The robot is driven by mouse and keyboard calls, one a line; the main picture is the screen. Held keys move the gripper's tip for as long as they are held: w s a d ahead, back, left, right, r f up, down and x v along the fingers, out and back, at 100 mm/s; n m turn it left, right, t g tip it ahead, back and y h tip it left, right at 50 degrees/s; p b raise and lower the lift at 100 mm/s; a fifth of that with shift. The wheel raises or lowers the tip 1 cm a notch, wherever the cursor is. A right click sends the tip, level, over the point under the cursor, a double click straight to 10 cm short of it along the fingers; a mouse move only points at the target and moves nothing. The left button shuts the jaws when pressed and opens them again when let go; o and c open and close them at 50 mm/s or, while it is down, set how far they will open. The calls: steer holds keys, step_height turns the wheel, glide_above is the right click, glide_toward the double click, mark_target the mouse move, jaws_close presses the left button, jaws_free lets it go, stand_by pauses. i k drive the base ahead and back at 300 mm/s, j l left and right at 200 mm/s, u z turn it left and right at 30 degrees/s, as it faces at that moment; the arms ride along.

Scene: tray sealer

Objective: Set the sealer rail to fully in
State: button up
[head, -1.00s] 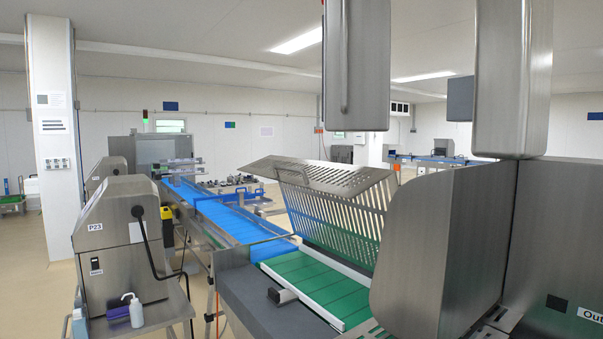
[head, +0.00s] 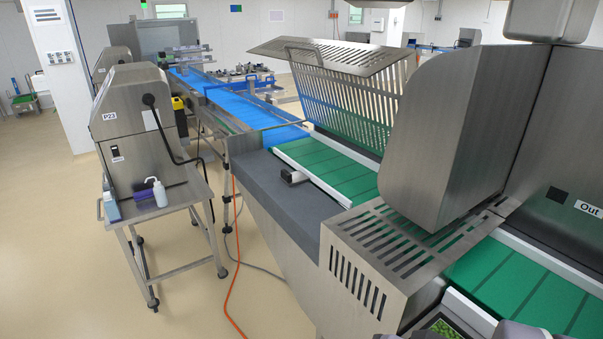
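The tray sealer is the large steel machine (head: 450,130) at the right, with a green belt (head: 340,176) running into it. White rails run along the belt's sides; one pale near-side rail (head: 318,182) borders the belt left of the steel hood. Another white rail (head: 470,312) borders the belt at the lower right. Which of these is the sealer rail, and how far in it is set, I cannot tell. A small grey and black fitting (head: 291,176) sits on the dark ledge beside the belt. My gripper is not in view; only grey parts, probably of my arm, show at the bottom edge.
A slotted steel guard (head: 375,245) covers the belt at the near side. A raised slotted guard (head: 345,85) stands behind. A blue conveyor (head: 245,108) runs away to the left. A P23 machine on a wheeled table (head: 165,208) stands left. An orange cable (head: 236,260) crosses open floor.

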mark_target(303, 175)
steer(key=i+j, duration=1.1)
steer(key=i, duration=0.7)
